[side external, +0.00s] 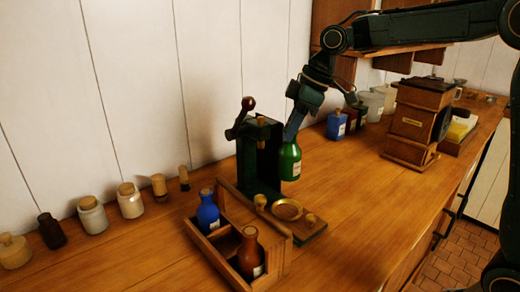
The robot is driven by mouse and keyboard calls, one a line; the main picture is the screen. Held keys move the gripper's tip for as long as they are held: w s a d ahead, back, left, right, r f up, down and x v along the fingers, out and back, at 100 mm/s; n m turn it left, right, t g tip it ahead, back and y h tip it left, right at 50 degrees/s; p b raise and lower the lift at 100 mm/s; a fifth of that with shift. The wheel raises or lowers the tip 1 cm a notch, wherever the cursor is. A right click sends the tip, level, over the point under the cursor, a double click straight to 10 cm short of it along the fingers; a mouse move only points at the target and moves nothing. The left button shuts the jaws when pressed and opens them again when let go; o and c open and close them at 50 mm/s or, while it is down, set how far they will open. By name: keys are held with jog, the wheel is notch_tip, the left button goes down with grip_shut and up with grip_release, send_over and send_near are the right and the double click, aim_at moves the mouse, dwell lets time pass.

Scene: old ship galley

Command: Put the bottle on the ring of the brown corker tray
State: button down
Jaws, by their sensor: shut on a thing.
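My gripper (292,137) is shut on the neck of a green bottle (290,165) with a pale label. The bottle is upright, just right of the dark green corker (256,150) and up-picture from the brass ring (287,210). It appears to be held above the counter, but its exact height cannot be told. The ring is empty and lies on the brown corker tray (312,234). A cork stands on either side of the ring, one at left (260,201) and one at right (311,218).
A wooden crate (212,246) holding a blue bottle (208,213) and a brown bottle (250,255) stands front-left of the tray. Several jars (92,216) line the wall. A coffee grinder (416,122) and more containers stand at back right. The counter right of the tray is clear.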

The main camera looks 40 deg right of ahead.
aim_at(290, 152)
notch_tip(290, 152, down, 6)
jog(key=shift+f, duration=2.45)
jog(key=c, duration=1.1)
grip_release()
jog(key=shift+v, duration=6.15)
